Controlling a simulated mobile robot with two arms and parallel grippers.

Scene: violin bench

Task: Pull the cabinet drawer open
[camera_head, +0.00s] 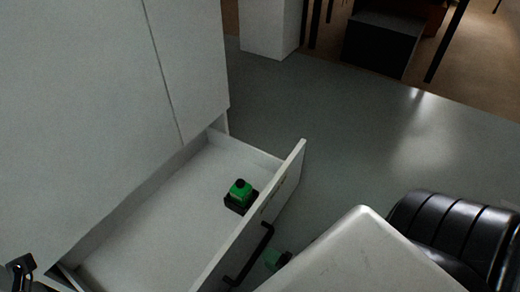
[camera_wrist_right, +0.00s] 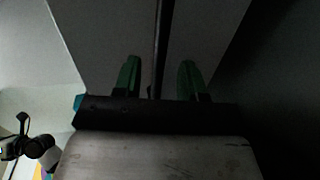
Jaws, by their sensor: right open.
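The white cabinet (camera_head: 95,110) fills the left of the head view. Its drawer (camera_head: 150,225) stands out from it, with the inside showing. The drawer front (camera_head: 285,190) carries a black bar handle (camera_head: 250,254) on its outer face. My right gripper (camera_head: 278,259) is just outside the drawer front beside the handle, mostly hidden by my white arm link. In the right wrist view its two green fingers (camera_wrist_right: 160,80) are apart, with a thin dark bar, likely the handle, in line between them. Contact cannot be told. My left gripper does not clearly show.
A small green and black object (camera_head: 240,194) lies in the drawer near its front. A black fork-shaped part (camera_head: 20,267) shows at the lower left edge; what it is cannot be told. The grey floor (camera_head: 350,130) beyond the drawer front is clear.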

